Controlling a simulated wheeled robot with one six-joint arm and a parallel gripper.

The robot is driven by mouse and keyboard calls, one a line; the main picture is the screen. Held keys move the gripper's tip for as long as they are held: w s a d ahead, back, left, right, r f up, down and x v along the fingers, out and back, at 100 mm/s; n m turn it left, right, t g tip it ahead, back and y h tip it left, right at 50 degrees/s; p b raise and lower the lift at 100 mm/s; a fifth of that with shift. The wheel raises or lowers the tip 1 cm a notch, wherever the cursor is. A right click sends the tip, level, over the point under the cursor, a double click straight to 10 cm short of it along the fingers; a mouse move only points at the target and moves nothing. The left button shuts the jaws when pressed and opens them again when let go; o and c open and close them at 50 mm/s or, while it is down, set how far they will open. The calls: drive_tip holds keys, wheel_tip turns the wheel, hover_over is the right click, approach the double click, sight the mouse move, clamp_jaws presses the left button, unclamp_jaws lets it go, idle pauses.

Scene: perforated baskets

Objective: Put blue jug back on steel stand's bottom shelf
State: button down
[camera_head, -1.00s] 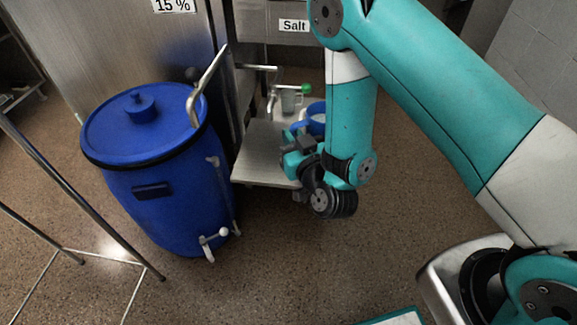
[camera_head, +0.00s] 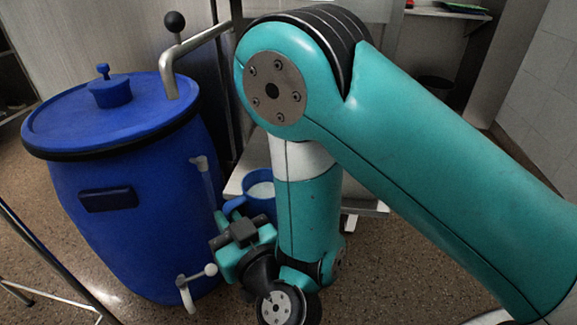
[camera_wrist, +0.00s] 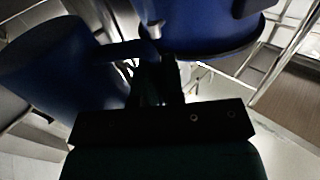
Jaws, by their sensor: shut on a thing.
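The blue jug (camera_head: 256,183) is partly hidden behind my arm in the head view, with its open top and pale inside showing. In the wrist view the jug (camera_wrist: 50,70) fills the upper left, with its handle reaching toward my fingers. My gripper (camera_wrist: 158,85) is shut on the jug's handle; it also shows in the head view (camera_head: 240,218). The steel stand's shelf (camera_head: 367,208) shows beside and behind my arm. Whether the jug rests on the shelf or hangs above it I cannot tell.
A large blue drum (camera_head: 125,205) with a lid and a tap (camera_head: 195,278) stands close left of my gripper. A bent steel handle (camera_head: 190,50) rises behind it. A thin metal frame (camera_head: 40,250) is at the lower left. Brown speckled floor is open at right.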

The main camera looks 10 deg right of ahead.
sight(236, 197)
drive_tip(key=w+r+p, duration=0.1)
drive_tip(key=p, duration=0.2)
drive_tip(key=shift+r+p, duration=0.15)
drive_tip(key=shift+p, duration=0.15)
drive_tip(key=w+p, duration=0.1)
drive_tip(key=p, duration=0.4)
drive_tip(key=shift+w+d, duration=0.15)
drive_tip(key=shift+d, duration=0.25)
drive_tip(key=w+p, duration=0.1)
drive_tip(key=p, duration=0.1)
drive_tip(key=w+p, duration=0.1)
drive_tip(key=p, duration=0.2)
drive_tip(key=shift+d+f, duration=0.2)
drive_tip(key=shift+d, duration=0.2)
drive_tip(key=w+d+b, duration=0.1)
drive_tip(key=w, duration=0.1)
drive_tip(key=w+d, duration=0.1)
drive_tip(key=w, duration=0.2)
drive_tip(key=w+f+b, duration=0.1)
drive_tip(key=w, duration=0.1)
drive_tip(key=shift+w+d+b, duration=0.3)
drive_tip(key=shift+w+d, duration=0.1)
drive_tip(key=w, duration=0.1)
drive_tip(key=w+d+b, duration=0.1)
drive_tip(key=w, duration=0.1)
drive_tip(key=w+b, duration=0.1)
drive_tip(key=shift+w+d, duration=0.35)
drive_tip(key=shift+w, duration=0.05)
drive_tip(key=shift+s+a+f, duration=0.1)
drive_tip(key=shift+s+f, duration=0.05)
